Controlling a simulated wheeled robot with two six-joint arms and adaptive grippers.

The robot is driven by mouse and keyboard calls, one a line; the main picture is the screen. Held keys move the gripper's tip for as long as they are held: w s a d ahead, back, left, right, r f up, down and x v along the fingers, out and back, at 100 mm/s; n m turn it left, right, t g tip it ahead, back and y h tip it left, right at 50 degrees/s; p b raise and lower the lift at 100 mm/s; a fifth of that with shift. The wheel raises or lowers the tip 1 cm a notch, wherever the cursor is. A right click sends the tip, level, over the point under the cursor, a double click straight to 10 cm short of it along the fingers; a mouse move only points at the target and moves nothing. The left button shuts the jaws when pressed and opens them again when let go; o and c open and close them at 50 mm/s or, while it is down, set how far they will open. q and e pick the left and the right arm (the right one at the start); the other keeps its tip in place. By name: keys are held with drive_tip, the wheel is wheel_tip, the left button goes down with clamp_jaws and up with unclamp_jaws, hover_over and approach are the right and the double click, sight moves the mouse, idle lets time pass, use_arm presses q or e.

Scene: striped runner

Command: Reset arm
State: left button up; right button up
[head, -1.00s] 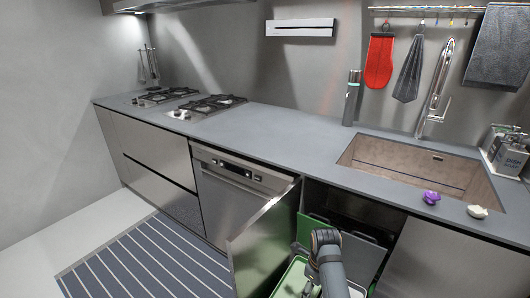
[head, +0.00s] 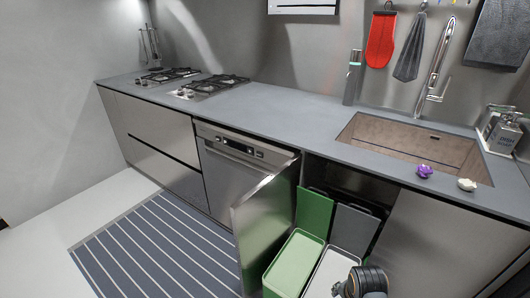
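Part of my arm (head: 364,283) shows at the bottom edge of the head view, just right of centre, in front of the open sink cabinet. It covers part of the grey bin (head: 331,268). Neither of my grippers is in view, so their fingers and what they may hold are hidden.
The cabinet door (head: 262,222) stands open beside the green bin (head: 294,262), whose lid is raised. The dishwasher (head: 232,178) is shut. A purple knob-like item (head: 425,171) and a white one (head: 467,184) sit on the counter (head: 285,115) before the sink (head: 400,145). A striped runner (head: 160,250) lies on the floor.

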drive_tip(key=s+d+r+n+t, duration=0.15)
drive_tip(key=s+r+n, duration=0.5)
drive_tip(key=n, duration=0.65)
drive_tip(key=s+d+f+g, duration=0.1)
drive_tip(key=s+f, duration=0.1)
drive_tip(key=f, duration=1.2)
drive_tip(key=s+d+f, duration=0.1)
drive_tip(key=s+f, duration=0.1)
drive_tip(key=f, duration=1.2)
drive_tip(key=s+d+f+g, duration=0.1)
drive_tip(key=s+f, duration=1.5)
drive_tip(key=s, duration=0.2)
use_arm(q)
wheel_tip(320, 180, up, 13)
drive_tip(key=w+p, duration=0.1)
drive_tip(key=p, duration=1.2)
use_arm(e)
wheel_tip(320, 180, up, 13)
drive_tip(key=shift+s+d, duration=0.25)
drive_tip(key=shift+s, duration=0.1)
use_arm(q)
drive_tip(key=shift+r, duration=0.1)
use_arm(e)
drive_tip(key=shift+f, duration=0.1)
